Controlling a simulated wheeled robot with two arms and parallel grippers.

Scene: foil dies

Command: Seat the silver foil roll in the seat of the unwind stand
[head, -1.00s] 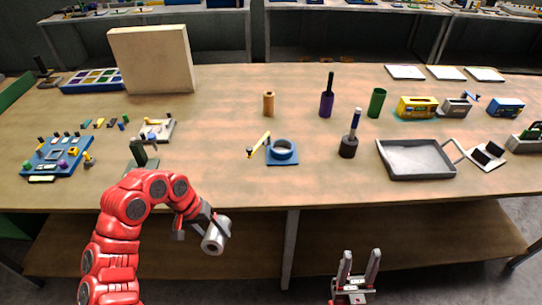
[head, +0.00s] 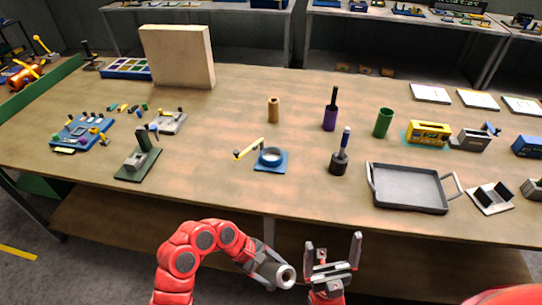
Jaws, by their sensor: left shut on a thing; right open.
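The silver foil roll (head: 286,275) is a short cylinder with a dark hole in its end. My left gripper (head: 268,268) is shut on it and holds it in front of the table, below the height of the table's front edge in the picture. A blue base with a round ring seat and a yellow arm, which looks like the unwind stand (head: 270,165), sits on the table near its middle front. Its ring is empty. My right gripper (head: 332,250) is open and empty, just right of the roll, with its fingers pointing up in the picture.
A dark cup with a blue-handled tool (head: 340,162) and a grey tray (head: 374,205) stand right of the stand. A green press-like device (head: 150,150) stands to its left. An orange cylinder (head: 273,108) is behind it. The table in front of the stand is clear.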

